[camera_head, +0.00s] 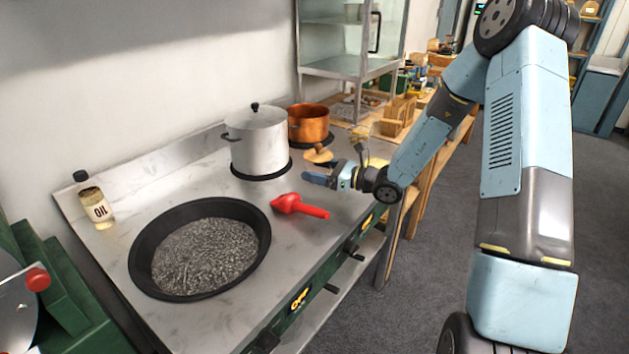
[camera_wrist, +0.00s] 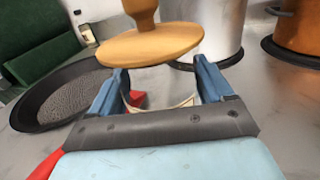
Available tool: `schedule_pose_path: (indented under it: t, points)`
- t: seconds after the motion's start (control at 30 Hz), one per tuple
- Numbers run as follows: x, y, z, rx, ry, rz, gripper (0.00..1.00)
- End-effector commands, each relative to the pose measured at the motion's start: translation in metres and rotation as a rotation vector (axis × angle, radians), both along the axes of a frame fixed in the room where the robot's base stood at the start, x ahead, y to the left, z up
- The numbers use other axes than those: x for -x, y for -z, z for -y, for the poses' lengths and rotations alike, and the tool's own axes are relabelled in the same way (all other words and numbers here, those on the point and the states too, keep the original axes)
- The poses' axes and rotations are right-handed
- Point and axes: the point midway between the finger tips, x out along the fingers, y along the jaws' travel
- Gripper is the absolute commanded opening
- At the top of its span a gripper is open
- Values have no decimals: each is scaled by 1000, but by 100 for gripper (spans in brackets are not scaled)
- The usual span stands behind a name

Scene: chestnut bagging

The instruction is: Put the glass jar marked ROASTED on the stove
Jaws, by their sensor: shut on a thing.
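My gripper (camera_head: 318,178) is over the stove's right side, near the front edge. It is shut on a jar with a round wooden lid and knob (camera_head: 318,152). In the wrist view, the lid (camera_wrist: 150,44) stands above the blue fingers (camera_wrist: 158,88), and a curved cream label edge (camera_wrist: 165,103) shows between them. The glass is hard to make out, and the label's writing cannot be read. The steel stove top (camera_head: 345,210) lies below; I cannot tell whether the jar touches it.
A wide black pan (camera_head: 140,265) and a red tool (camera_head: 300,206) lie on the stove. A silver pot (camera_head: 257,145) and copper pot (camera_head: 308,125) stand behind my gripper. An oil bottle (camera_head: 95,205) stands at left. Bare steel lies right of the red tool.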

Motion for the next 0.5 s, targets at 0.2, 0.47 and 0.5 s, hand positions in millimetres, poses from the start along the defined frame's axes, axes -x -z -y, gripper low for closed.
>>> schedule_pose_path:
  t: [0.2, 0.47, 0.5]
  points:
    - [-6, 7, -3, -1, 0, 1, 41]
    - [-8, 35, -4, -1, 0, -2, 41]
    - [-8, 38, -4, 0, 0, -1, 41]
